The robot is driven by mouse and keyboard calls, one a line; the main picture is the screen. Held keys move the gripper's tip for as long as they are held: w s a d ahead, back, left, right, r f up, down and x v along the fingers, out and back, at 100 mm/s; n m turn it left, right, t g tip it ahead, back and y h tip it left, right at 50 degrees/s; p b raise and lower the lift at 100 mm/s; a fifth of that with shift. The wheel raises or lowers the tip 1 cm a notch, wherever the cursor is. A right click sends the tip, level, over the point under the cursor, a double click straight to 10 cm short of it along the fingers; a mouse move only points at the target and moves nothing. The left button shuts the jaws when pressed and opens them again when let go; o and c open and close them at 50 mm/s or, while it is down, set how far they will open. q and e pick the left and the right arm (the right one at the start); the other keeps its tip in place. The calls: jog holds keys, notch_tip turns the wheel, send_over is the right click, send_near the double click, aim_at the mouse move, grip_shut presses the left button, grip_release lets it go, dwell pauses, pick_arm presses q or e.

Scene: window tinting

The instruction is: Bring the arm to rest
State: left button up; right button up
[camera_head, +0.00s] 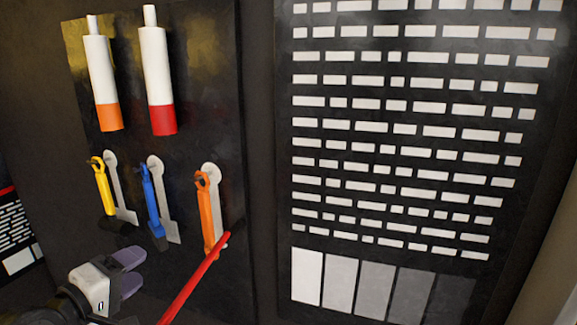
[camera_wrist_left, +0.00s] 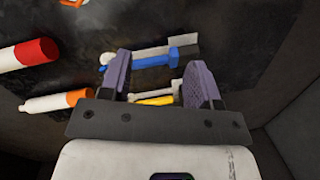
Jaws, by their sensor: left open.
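My left gripper (camera_head: 131,271) is at the lower left of the head view, in front of the dark tool panel (camera_head: 205,130). Its two purple fingers are apart, with nothing held between them. In the left wrist view the open fingers (camera_wrist_left: 158,75) frame the blue tool (camera_wrist_left: 142,62) and the yellow tool (camera_wrist_left: 155,100), which hang on the panel beyond. In the head view the gripper is below the yellow tool (camera_head: 102,187) and the blue tool (camera_head: 152,200). My right gripper is not in view.
An orange tool (camera_head: 206,215) hangs right of the blue one. A red rod (camera_head: 192,280) rises from the bottom edge to its lower end. An orange-ended tube (camera_head: 103,80) and a red-ended tube (camera_head: 157,75) are above. A chart (camera_head: 420,130) is at the right.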

pick_arm(q)
jog(key=s+d+f+m+g+y, duration=0.25)
jog(key=s+f+m, duration=0.45)
jog(key=f, duration=0.5)
jog(key=s+d+f+m+g+y, duration=0.2)
jog(key=s+f+m+g+y, duration=0.15)
jog(key=s+f, duration=0.7)
jog(key=s+d+f+m+g+p, duration=0.1)
jog(key=s+f+g, duration=0.4)
jog(key=s+f, duration=1.2)
jog(key=shift+s+d+f+m+g, duration=0.45)
jog(key=shift+s+d, duration=0.15)
jog(key=shift+s, duration=0.55)
jog(key=shift+c, duration=0.5)
